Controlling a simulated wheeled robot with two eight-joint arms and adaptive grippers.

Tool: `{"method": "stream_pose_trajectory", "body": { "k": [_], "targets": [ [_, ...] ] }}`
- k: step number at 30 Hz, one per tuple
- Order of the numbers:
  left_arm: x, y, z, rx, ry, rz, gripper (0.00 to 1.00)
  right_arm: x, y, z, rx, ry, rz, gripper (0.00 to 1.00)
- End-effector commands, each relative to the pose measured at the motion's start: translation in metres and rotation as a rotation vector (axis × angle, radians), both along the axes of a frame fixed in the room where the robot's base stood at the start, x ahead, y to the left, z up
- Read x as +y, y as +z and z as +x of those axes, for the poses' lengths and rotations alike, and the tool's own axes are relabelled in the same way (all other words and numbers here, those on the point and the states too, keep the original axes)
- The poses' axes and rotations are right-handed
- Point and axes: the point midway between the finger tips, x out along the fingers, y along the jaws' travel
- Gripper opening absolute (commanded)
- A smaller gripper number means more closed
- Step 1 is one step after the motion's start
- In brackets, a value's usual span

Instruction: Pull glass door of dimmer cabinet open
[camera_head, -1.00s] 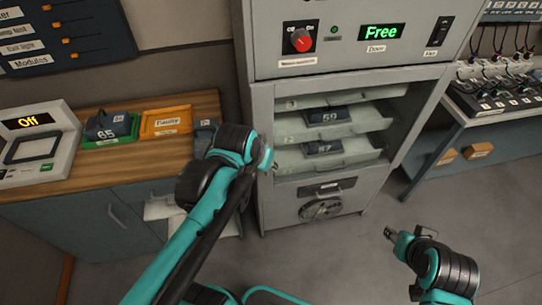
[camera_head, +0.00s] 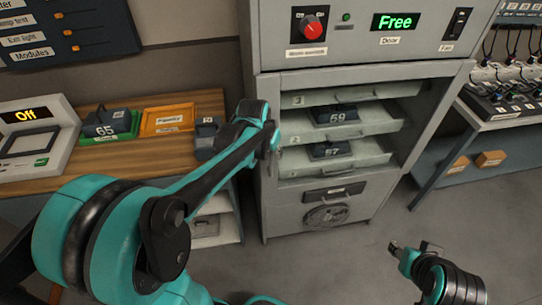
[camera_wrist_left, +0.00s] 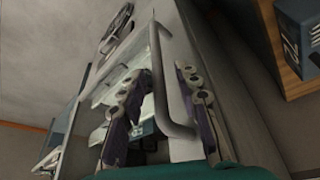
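The grey dimmer cabinet (camera_head: 265,205) stands in the middle of the head view, with modules 59 and 57 on its shelves. The glass of its door is too clear to make out. My left gripper (camera_head: 276,143) is at the left edge of the shelf opening. In the left wrist view a grey bar handle (camera_wrist_left: 158,85) lies between the two spread fingers of the left gripper (camera_wrist_left: 160,110); neither finger visibly clamps it. My right gripper (camera_head: 412,247) is low at the right, empty, its fingers apart, away from the cabinet.
The panel above reads Free (camera_head: 396,21) over the Door label, beside a red knob (camera_head: 312,29). A wooden counter (camera_head: 180,100) with trays and module 65 stands at left. A bench (camera_head: 500,125) stands at right. The floor before the cabinet is clear.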

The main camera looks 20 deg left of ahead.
Motion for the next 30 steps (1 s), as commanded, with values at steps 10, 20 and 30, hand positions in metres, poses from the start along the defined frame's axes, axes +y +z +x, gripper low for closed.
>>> {"method": "stream_pose_trajectory", "body": {
  "k": [10, 20, 30],
  "targets": [
    [0.000, -0.004, 0.002, 0.000, 0.000, 0.000, 0.30, 0.000, -0.002, 0.000, 0.000, 0.000, 0.000, 0.40],
    [-0.001, -0.004, 0.002, 0.000, 0.000, 0.000, 0.00, 0.000, -0.002, 0.000, 0.000, 0.000, 0.000, 0.40],
    [-0.025, -0.002, -0.027, 0.000, 0.042, 0.001, 0.00, 0.000, 0.008, 0.000, 0.000, 0.000, 0.000, 0.40]
  ]
}}
